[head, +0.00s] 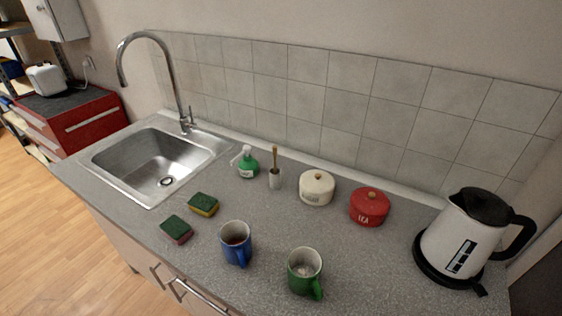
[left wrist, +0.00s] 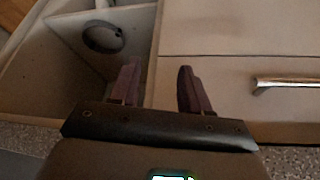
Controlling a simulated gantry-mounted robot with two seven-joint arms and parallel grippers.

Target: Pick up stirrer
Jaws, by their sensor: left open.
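A wooden stirrer (head: 274,158) stands upright in a small grey-white holder (head: 275,180) on the counter, between the green bottle and the white canister in the head view. My left gripper (left wrist: 157,85) shows in the left wrist view, open with nothing between its fingers, in front of the cabinet fronts below the counter. Neither gripper shows in the head view. The stirrer is not in the left wrist view.
A blue mug (head: 236,243) and a green mug (head: 305,272) stand at the counter's front. A green bottle (head: 248,163), white canister (head: 316,188), red tea canister (head: 369,206), kettle (head: 463,238), sponges (head: 203,204) and sink (head: 160,160) surround them. A drawer handle (left wrist: 287,82) sticks out.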

